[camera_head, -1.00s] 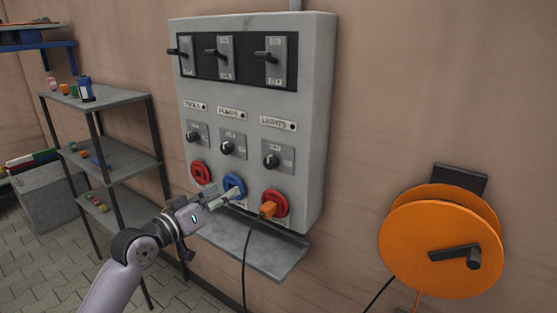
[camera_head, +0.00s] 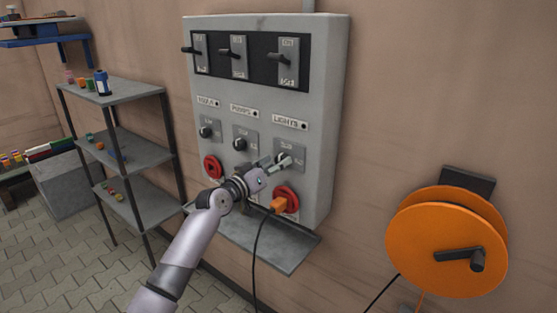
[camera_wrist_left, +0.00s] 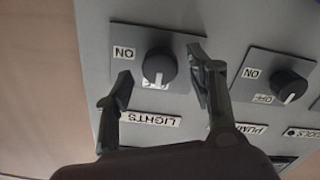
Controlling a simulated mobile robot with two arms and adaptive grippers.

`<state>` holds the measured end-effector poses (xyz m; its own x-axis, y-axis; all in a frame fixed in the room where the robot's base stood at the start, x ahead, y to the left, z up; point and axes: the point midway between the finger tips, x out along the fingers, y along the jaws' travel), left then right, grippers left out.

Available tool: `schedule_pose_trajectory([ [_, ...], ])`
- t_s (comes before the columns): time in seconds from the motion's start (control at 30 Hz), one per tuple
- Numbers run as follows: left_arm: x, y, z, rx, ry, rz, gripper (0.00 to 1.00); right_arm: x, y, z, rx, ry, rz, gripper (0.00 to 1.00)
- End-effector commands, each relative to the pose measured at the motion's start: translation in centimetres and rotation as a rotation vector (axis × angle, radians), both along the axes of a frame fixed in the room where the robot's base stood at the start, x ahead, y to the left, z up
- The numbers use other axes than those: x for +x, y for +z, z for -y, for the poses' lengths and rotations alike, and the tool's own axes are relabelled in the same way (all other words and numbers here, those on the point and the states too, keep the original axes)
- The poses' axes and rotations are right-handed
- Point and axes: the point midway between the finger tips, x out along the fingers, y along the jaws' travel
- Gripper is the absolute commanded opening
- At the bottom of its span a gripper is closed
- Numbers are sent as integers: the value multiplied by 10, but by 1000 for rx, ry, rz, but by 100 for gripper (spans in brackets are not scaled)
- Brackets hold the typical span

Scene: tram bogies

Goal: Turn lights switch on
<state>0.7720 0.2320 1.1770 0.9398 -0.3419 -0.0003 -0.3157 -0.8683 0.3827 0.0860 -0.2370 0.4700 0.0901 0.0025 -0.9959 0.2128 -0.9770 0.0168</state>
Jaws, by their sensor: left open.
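The lights switch is a round black knob (camera_wrist_left: 159,66) on a grey plate, under the LIGHTS label (camera_head: 290,123) of the grey wall panel (camera_head: 270,100). The wrist view shows it upside down, with an ON tag beside it and its white mark towards a partly hidden tag. My left gripper (camera_head: 280,163) is open in front of this knob and partly covers it in the head view. In the wrist view its two fingers (camera_wrist_left: 161,72) stand on either side of the knob, with gaps visible. My right gripper is not in view.
The pumps knob (camera_wrist_left: 290,86) is close by. An orange plug (camera_head: 278,205) with a black cable sits in the red socket below. A grey ledge (camera_head: 265,243) juts out under the panel. An orange reel (camera_head: 447,240) hangs right; a shelf (camera_head: 125,95) stands left.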

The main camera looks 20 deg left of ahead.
Motion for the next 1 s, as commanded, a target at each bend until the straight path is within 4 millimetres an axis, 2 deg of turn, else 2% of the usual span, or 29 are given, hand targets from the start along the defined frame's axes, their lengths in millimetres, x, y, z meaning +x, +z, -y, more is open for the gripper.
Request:
schedule_pose_trajectory([
  [0.2, 15, 0, 6, 0, 0, 0, 51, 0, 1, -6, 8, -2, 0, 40],
  [0.53, 17, 0, 6, 0, 0, 0, 51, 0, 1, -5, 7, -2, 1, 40],
  [1.0, 17, 0, 6, 0, 1, 0, 20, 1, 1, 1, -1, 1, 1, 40],
])
